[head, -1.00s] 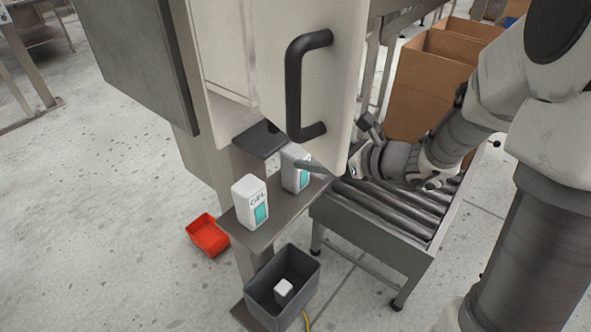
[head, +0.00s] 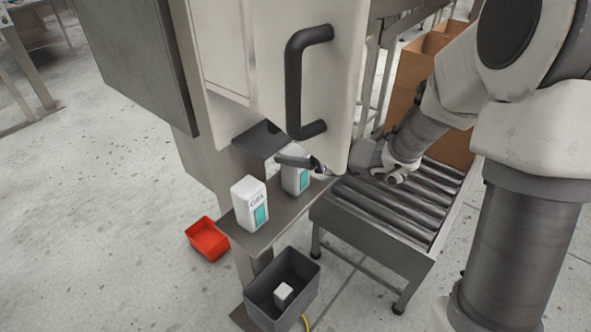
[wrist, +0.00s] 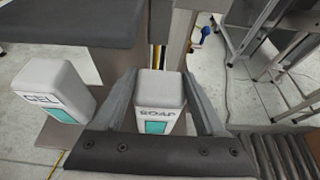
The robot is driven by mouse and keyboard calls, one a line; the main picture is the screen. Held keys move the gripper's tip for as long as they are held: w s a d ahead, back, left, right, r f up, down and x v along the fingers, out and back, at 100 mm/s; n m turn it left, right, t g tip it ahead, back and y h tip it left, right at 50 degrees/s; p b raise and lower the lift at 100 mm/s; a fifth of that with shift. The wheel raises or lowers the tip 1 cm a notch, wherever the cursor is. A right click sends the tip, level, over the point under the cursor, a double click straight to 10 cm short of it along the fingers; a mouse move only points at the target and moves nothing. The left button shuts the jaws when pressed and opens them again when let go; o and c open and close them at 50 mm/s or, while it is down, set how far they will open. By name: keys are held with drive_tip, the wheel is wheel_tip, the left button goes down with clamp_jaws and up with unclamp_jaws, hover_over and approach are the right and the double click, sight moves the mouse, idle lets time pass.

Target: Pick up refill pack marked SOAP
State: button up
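The white refill pack marked SOAP (wrist: 158,90), with a teal panel, stands upright on the narrow grey shelf (head: 272,222). In the head view the pack (head: 296,181) is partly hidden behind my gripper (head: 297,163). In the wrist view my gripper (wrist: 160,76) is open, with one finger on either side of the SOAP pack. I cannot tell whether either finger touches it. A similar white pack marked GEL (head: 250,204) stands upright on the shelf to its left, outside the fingers; it also shows in the wrist view (wrist: 55,88).
A large cabinet door with a black handle (head: 294,85) overhangs the shelf closely. A roller conveyor (head: 400,205) lies to the right, with cardboard boxes behind. Below are a grey bin (head: 262,298) holding a small white block and a red bin (head: 208,240).

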clamp_jaws()
drive_tip(key=shift+r, duration=0.15)
